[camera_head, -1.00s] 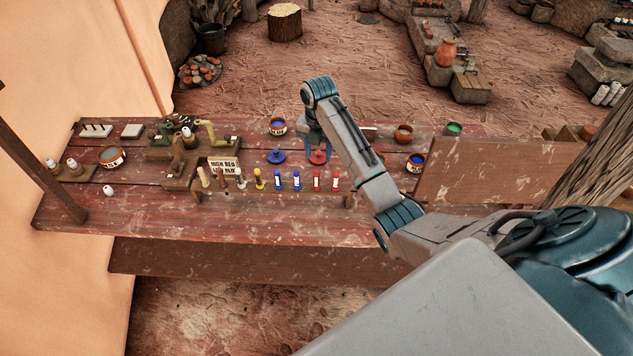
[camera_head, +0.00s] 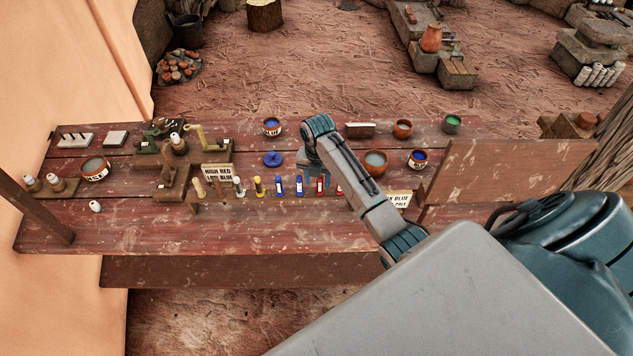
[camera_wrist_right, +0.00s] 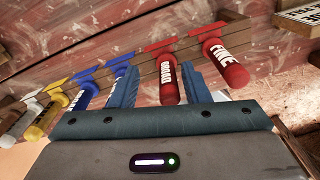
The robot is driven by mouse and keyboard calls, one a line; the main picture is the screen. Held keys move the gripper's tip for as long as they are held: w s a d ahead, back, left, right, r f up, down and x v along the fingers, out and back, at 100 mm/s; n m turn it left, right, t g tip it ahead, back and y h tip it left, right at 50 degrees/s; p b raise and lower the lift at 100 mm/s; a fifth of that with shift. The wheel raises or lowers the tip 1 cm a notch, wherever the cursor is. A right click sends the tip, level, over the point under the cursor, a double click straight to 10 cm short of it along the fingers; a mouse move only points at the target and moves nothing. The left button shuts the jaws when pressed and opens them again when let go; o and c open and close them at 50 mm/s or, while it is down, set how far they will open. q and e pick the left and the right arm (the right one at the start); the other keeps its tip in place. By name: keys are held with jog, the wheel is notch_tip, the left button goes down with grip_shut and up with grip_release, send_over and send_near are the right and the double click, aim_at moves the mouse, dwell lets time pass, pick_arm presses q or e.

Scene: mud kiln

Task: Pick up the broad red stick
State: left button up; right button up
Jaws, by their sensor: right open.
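The broad red stick (camera_head: 320,186), labelled BROAD, hangs in the rack on the table. It also shows in the right wrist view (camera_wrist_right: 168,82), in the space between my right gripper's two blue fingers (camera_wrist_right: 160,84). The fingers are open and I cannot tell their depth from the stick. A red stick labelled FINE (camera_wrist_right: 226,64) hangs just right of the right finger. In the head view my right gripper (camera_head: 306,160) is above and behind the rack, partly hidden by its own arm. My left gripper is not in view.
Blue sticks (camera_head: 279,186), a yellow stick (camera_head: 258,187) and a white stick (camera_head: 239,187) hang to the left. The table front (camera_head: 230,235) is clear.

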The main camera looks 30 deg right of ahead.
jog(key=shift+s+d, duration=0.1)
jog(key=shift+s+r, duration=0.2)
jog(key=shift+s, duration=0.1)
jog(key=c, duration=0.3)
jog(key=shift+s+r, duration=0.2)
jog(key=shift+s, duration=0.1)
grip_shut()
jog(key=shift+w, duration=0.1)
jog(key=shift+w+f, duration=0.15)
notch_tip(320, 180, up, 2)
jog(key=shift+d+r+b, duration=0.1)
jog(key=shift+r+b, duration=0.05)
jog(key=shift+b, duration=0.55)
notch_tip(320, 180, up, 4)
jog(key=shift+w+f+b, duration=0.1)
jog(key=shift+b, duration=0.55)
notch_tip(320, 180, up, 3)
jog(key=shift+r+p, duration=0.1)
jog(key=shift+p, duration=0.8)
jog(key=shift+r+p, duration=0.45)
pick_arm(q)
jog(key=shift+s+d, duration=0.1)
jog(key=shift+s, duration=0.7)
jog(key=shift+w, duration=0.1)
